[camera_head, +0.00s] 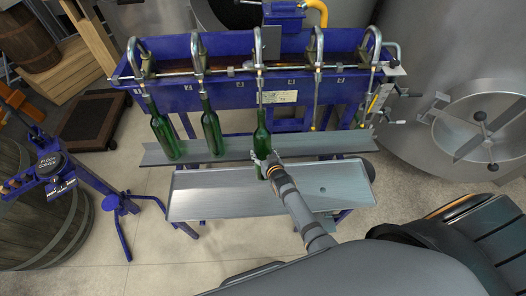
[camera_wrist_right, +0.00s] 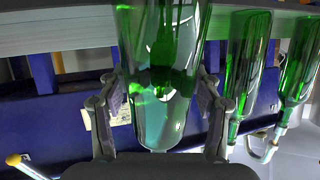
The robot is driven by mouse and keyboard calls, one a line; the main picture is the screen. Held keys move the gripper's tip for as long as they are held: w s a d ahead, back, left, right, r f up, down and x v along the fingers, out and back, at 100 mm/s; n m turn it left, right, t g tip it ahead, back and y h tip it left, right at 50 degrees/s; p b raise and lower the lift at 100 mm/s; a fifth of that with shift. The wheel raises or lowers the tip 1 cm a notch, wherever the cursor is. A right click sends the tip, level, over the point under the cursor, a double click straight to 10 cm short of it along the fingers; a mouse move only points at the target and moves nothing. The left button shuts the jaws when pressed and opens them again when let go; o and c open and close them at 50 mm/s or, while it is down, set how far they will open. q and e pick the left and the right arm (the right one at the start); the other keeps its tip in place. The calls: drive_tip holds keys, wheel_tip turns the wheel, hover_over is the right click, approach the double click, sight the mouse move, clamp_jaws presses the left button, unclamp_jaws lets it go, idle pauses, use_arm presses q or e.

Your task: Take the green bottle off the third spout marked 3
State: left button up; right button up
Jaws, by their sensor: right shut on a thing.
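The green bottle (camera_head: 261,136) at the third spout (camera_head: 259,62) from the left is upright, its neck in line below the spout tube. Whether the tube is still inside the neck cannot be told. My right gripper (camera_head: 265,159) is shut on its lower body. In the right wrist view this bottle (camera_wrist_right: 160,85) fills the middle between my two fingers (camera_wrist_right: 162,100). Its lower end overlaps the front tray in the head view. My left gripper is not in view.
Two other green bottles, one (camera_head: 163,133) at the first spout and one (camera_head: 212,132) at the second, stand left of it on the rear shelf (camera_head: 330,143). The lower metal tray (camera_head: 215,203) is otherwise bare. A floor corker (camera_head: 50,170) and barrel (camera_head: 45,232) stand left.

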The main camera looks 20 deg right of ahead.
drive_tip(key=shift+s+a+f+b, duration=0.2)
drive_tip(key=shift+s+f+b, duration=0.55)
drive_tip(key=shift+f+b, duration=0.9)
drive_tip(key=shift+s+a+f+b, duration=0.2)
drive_tip(key=shift+s+f+b, duration=0.55)
drive_tip(key=shift+f+b, duration=0.85)
drive_tip(key=shift+s+a+f+b, duration=0.2)
drive_tip(key=shift+s+f+b, duration=0.55)
drive_tip(key=shift+f+b, duration=0.9)
drive_tip(key=s+a+r+p, duration=0.1)
drive_tip(key=s+p, duration=0.2)
drive_tip(key=s, duration=0.4)
drive_tip(key=shift+a+r+p, duration=0.35)
drive_tip(key=shift+r+p, duration=0.05)
drive_tip(key=shift+w, duration=0.1)
